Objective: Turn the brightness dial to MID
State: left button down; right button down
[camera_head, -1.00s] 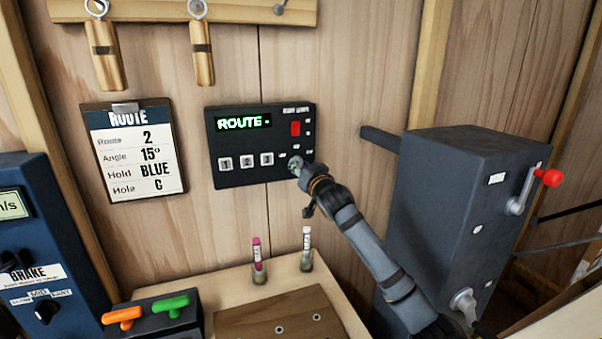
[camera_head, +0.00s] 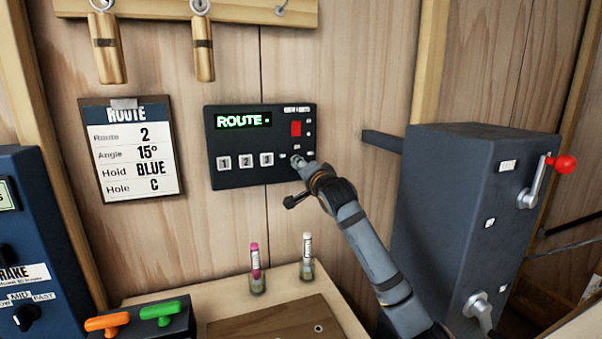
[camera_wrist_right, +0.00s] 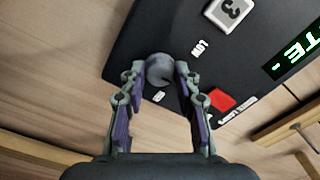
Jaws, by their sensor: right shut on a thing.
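The black control panel (camera_head: 235,182) hangs on the wooden wall, with a green-lit display reading ROUTE (camera_head: 242,121). Its round grey dial (camera_wrist_right: 160,69) sits at the panel's lower right and shows between my fingertips in the right wrist view. My right gripper (camera_head: 297,161) is shut on the dial, one finger on each side; it also shows in the wrist view (camera_wrist_right: 160,75). My left gripper is out of view.
A red switch (camera_head: 296,128) sits just above the dial, and numbered buttons (camera_head: 245,161) lie left of it. A dark grey box with a red-knobbed crank (camera_head: 565,164) stands to the right.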

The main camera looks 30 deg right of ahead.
dwell(0.3)
jog(key=c, duration=1)
grip_release()
jog(key=v, duration=0.7)
jog(key=shift+s, duration=0.2)
